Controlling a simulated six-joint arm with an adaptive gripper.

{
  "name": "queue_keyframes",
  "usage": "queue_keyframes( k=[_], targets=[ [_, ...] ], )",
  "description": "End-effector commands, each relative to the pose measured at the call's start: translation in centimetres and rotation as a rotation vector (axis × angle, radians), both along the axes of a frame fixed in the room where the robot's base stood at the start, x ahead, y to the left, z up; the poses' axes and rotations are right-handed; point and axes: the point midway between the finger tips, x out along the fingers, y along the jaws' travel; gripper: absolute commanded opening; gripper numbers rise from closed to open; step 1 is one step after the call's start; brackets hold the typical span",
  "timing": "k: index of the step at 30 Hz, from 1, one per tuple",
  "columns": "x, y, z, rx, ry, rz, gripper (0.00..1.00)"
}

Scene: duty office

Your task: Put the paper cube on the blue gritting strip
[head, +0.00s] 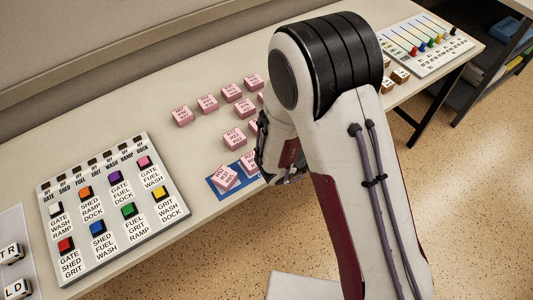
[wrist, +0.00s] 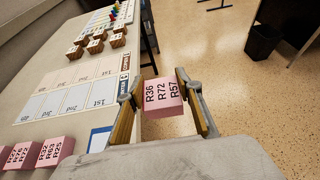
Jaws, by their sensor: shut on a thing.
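My gripper (wrist: 162,97) is shut on a pink paper cube (wrist: 163,96) printed R36, R72, R57, held between its two fingers in the wrist view. In the head view my gripper (head: 278,170) is at the desk's front edge, partly hidden by my arm. The blue strip (head: 241,183) lies left of it, with a pink cube (head: 225,177) over its left part and another (head: 250,162) over its right part. I cannot tell from the head view whether either is the held one. A blue-edged white patch (wrist: 100,139) shows left of my gripper in the wrist view.
Several other pink cubes (head: 207,103) stand behind the strip. A button panel (head: 105,205) lies left. Floor shows beyond the front edge.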

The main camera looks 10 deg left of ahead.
Motion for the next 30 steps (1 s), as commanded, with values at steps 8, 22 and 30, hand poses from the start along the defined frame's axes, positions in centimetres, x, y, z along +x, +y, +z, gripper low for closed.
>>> queue_keyframes(
  k=[8, 22, 30],
  targets=[
    [1.1, 8.2, 0.8, 0.003, -0.004, 0.062, 0.13],
    [0.8, 18.6, 3.2, 0.003, 0.0, 0.063, 0.13],
    [0.5, 18.8, 4.0, 0.001, 0.002, 0.025, 0.13]
  ],
)
